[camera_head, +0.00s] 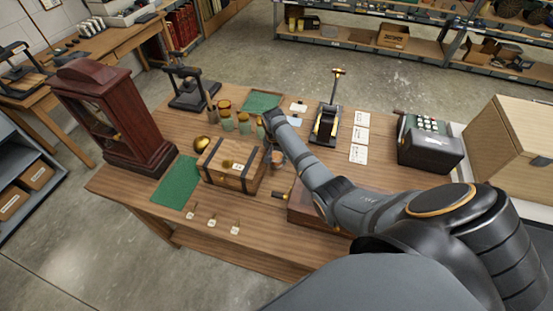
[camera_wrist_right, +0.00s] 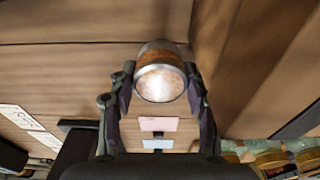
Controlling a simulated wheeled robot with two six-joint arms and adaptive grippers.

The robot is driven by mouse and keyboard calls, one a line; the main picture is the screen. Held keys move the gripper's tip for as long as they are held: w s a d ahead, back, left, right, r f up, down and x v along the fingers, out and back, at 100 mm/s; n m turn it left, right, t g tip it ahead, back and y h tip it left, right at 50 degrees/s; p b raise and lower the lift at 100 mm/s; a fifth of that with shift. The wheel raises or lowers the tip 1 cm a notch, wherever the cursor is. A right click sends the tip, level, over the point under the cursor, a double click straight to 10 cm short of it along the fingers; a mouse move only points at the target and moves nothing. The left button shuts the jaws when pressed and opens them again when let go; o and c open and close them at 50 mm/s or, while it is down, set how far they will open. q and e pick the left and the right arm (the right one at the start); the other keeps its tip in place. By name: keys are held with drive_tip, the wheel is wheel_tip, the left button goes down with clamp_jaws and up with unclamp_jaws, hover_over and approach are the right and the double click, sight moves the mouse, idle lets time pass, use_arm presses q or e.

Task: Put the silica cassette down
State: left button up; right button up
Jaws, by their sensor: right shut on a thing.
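The silica cassette (camera_wrist_right: 160,73) is a short copper-coloured cylinder with a bright metal end, between the fingers in the right wrist view. My right gripper (camera_wrist_right: 158,90) is shut on it, one finger on each side. In the head view my right gripper (camera_head: 273,148) points down over the table (camera_head: 285,208), just right of the strapped wooden chest (camera_head: 232,167). The cassette is partly hidden there, and I cannot tell whether it touches the table. My left gripper is not in view.
A green mat (camera_head: 178,184) lies left of the chest, another (camera_head: 261,102) behind the several jars (camera_head: 226,121). A dark wooden clock (camera_head: 110,115) stands at the left. A wooden box (camera_head: 305,208) lies under my arm. White cards (camera_head: 360,136) lie further right.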

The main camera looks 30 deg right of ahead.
sight(276, 156)
wheel_tip(276, 156, up, 18)
drive_tip(key=b, duration=0.1)
drive_tip(key=shift+f+b, duration=0.2)
drive_tip(key=shift+b, duration=0.15)
